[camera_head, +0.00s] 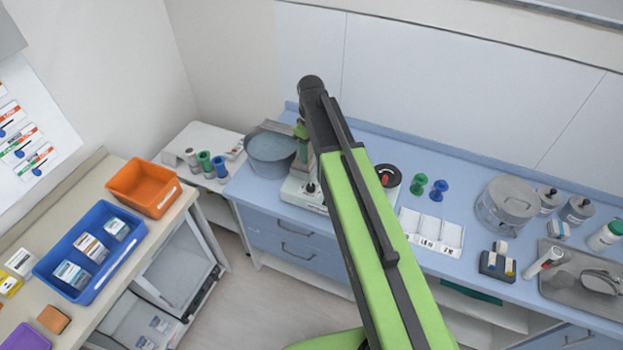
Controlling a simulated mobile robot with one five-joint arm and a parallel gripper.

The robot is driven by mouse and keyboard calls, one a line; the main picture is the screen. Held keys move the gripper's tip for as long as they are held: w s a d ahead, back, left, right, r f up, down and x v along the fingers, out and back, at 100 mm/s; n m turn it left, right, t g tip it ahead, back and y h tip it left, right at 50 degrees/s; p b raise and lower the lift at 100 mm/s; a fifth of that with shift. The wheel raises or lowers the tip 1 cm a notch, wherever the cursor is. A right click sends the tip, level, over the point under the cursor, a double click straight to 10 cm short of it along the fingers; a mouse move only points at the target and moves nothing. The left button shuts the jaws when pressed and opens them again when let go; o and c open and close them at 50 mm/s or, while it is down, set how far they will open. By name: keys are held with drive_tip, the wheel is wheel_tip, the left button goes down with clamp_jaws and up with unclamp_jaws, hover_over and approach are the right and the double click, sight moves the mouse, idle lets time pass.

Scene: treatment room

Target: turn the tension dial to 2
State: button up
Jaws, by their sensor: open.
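A small machine with a white base (297,191) stands on the blue counter, left of my arm. A green spool (301,130) shows on its upper part, and a small black knob (311,187) is on its base. I cannot tell whether this knob is the tension dial, and no number or pointer is readable. My green and black arm crosses the middle of the view and hides the machine's right side. The arm's dark far end rises above the machine. I cannot make out my gripper's fingers.
A grey basin (270,153) stands close left of the machine. A black disc with a red centre (386,177) is right of my arm, partly covered. Green (419,184) and blue (439,190) spools, a white divided tray (431,232) and a lidded steel pot (507,205) stand farther right.

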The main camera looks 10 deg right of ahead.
sight(311, 186)
wheel_tip(311, 186, down, 18)
drive_tip(key=b, duration=1.7)
drive_tip(key=shift+r, duration=0.15)
drive_tip(key=shift+r, duration=0.1)
drive_tip(key=shift+c, duration=0.4)
clamp_jaws()
drive_tip(key=shift+d, duration=0.1)
